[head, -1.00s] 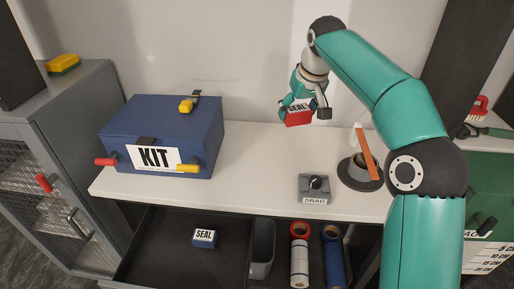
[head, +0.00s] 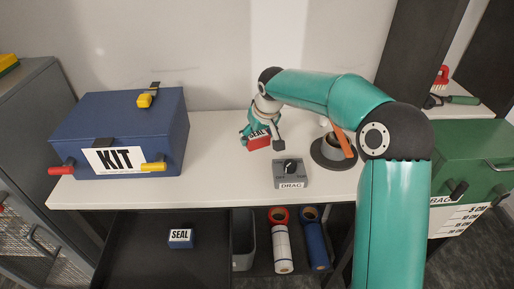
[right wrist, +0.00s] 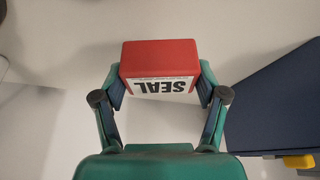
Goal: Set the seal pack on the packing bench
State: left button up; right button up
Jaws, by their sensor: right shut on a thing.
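The red seal pack (head: 259,143) with a white SEAL label is between the fingers of my right gripper (head: 263,137), over the back middle of the white packing bench (head: 210,185). In the right wrist view the seal pack (right wrist: 158,58) sits upside down between both fingertips of the right gripper (right wrist: 160,95), which is shut on it. I cannot tell whether the pack touches the bench top. My left gripper is not in view.
A blue KIT box (head: 120,125) with red and yellow latches stands on the left of the bench. A grey DRAG dial box (head: 291,173) and a round dark holder (head: 328,157) with an orange-handled tool stand right of the pack. Bench between box and pack is clear.

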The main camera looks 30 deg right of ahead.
aim_at(257, 147)
jog(key=shift+f, duration=2.3)
jog(key=o, duration=1.2)
jog(key=shift+c, duration=0.2)
jog(key=v, duration=1.2)
jog(key=shift+a, duration=0.1)
jog(key=shift+s, duration=0.1)
